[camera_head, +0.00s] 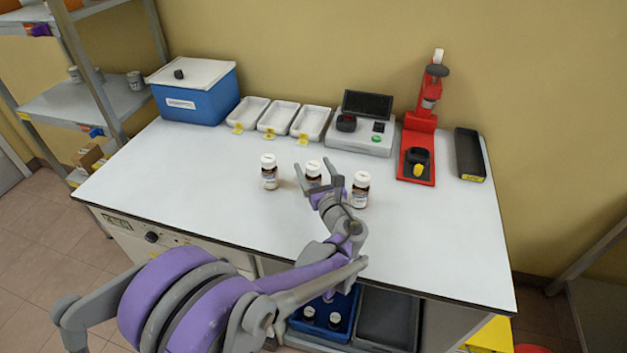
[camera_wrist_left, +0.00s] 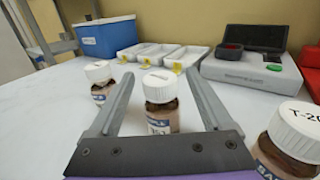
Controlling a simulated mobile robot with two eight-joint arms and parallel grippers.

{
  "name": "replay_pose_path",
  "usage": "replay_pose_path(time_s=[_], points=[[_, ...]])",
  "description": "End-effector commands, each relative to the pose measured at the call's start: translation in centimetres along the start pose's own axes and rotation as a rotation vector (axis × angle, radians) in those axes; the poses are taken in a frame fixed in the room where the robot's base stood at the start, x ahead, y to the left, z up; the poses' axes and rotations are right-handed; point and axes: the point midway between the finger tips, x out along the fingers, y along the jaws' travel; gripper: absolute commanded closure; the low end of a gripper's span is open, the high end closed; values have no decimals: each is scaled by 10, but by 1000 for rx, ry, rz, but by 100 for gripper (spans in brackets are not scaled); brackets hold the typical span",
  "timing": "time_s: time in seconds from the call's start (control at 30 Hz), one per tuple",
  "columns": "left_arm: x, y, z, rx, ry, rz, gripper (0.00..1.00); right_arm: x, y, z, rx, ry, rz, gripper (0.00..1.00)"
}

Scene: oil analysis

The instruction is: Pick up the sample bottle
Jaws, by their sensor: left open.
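Three small brown sample bottles with white caps and labels stand upright in a row on the white table. The left bottle (camera_head: 269,172) and the right bottle (camera_head: 360,190) stand on either side of my left gripper (camera_head: 316,180). The middle bottle (camera_head: 313,170) is partly hidden by the gripper. In the left wrist view the middle bottle (camera_wrist_left: 160,100) shows between the two open fingers, and the fingers do not close on it. The left bottle (camera_wrist_left: 101,82) is outside the left finger, and the right bottle (camera_wrist_left: 290,140) is outside the right finger. My right gripper is not in view.
Behind the bottles stand a blue box (camera_head: 205,95) with a white lid, several white trays (camera_head: 279,116), a grey device (camera_head: 360,140), a red stand (camera_head: 420,150) and a black tray (camera_head: 470,155). The table's right front is clear.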

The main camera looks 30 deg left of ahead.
Motion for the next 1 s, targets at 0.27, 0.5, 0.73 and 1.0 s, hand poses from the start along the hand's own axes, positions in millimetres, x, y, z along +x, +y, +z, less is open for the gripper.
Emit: replay_pose_path(time_s=[0.27, 0.5, 0.73, 1.0], points=[[37, 1, 2, 0, 0, 2, 17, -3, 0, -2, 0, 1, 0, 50], [37, 1, 1, -1, 0, 1, 26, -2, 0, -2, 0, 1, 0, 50], [37, 1, 1, -1, 0, 1, 67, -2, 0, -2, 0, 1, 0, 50], [36, 1, 2, -1, 0, 1, 100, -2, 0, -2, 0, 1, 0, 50]])
